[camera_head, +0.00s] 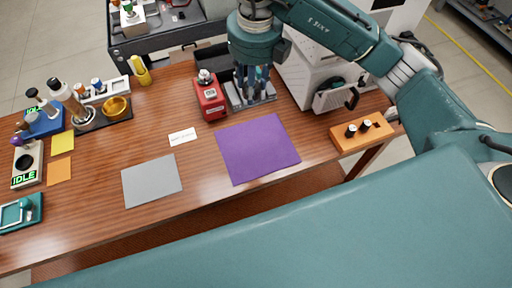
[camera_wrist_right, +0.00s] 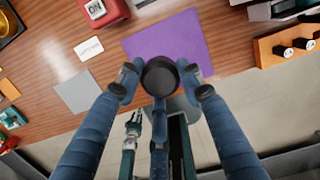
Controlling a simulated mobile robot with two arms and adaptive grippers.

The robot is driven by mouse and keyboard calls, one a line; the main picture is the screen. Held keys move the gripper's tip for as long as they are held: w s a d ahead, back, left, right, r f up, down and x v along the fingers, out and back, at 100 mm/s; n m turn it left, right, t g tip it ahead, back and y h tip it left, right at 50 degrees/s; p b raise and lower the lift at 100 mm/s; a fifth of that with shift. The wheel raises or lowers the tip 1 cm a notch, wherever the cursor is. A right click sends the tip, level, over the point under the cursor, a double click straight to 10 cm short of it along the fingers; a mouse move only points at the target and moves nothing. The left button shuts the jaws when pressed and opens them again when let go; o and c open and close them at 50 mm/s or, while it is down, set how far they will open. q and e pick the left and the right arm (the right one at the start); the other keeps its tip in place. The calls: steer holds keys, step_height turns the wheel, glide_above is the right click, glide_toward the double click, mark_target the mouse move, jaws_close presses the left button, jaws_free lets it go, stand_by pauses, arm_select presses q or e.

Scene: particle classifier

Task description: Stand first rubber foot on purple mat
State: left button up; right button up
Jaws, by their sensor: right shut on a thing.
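The purple mat (camera_head: 257,150) lies flat and bare on the wooden table, and it also shows in the right wrist view (camera_wrist_right: 170,38). My right gripper (camera_head: 252,98) is behind the mat's far edge in the head view, its fingers pointing down over a grey slotted tray (camera_head: 262,97). In the right wrist view its fingers (camera_wrist_right: 160,82) close around a dark round piece (camera_wrist_right: 159,72), which looks like the rubber foot. The foot is hidden by the fingers in the head view. I cannot tell its exact height.
A red device (camera_head: 210,98) stands left of the tray, and a white machine (camera_head: 312,75) stands to the right. An orange block (camera_head: 362,136) holds two black knob-like pieces. A white card (camera_head: 182,137) and a grey mat (camera_head: 152,180) lie left of the purple mat.

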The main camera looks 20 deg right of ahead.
steer(key=shift+w+f+m, duration=0.2)
steer(key=shift+f+m, duration=0.2)
steer(key=shift+m, duration=0.8)
steer(key=p, duration=0.2)
glide_toward(252, 137)
steer(key=f, duration=0.5)
steer(key=shift+w+a+f, duration=0.1)
steer(key=shift+w+f, duration=0.1)
steer(key=shift+w, duration=0.2)
steer(key=shift+f, duration=0.3)
arm_select(q)
steer(key=shift+w+a+r, duration=0.15)
steer(key=shift+w+r, duration=0.05)
steer(key=shift+r, duration=0.5)
arm_select(e)
steer(key=shift+f+b, duration=0.1)
steer(key=shift+b, duration=0.25)
steer(key=o, duration=1.2)
arm_select(q)
steer(key=shift+f, duration=0.1)
